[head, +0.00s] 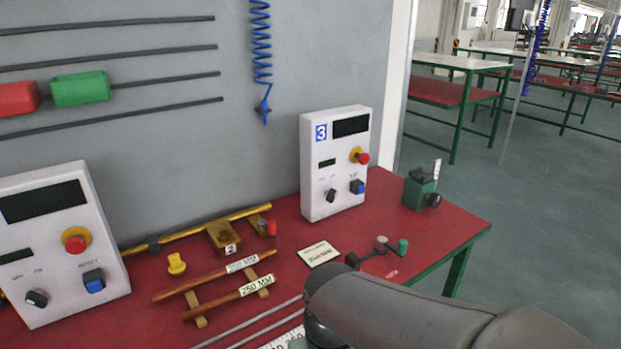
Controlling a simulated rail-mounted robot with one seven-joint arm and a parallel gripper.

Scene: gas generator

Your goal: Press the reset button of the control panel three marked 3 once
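The control panel marked 3 (316,178) is a white box standing upright at the back right of the red table, against the grey wall. Its blue button (359,187) sits in a dark housing at the lower right of its face. Above that button is a red mushroom knob (362,158) on a yellow base, and to its left is a black rotary switch (331,195). No gripper shows. My grey arm crosses the bottom right, in front of the panel and below it in the picture, and is apart from it.
Another white panel (45,205) with a similar blue button (94,284) stands at the left. Wooden-handled tools (215,273), a card (320,254) and a small black fitting with knobs (372,249) lie between. A green vise-like block (418,192) stands right of panel 3.

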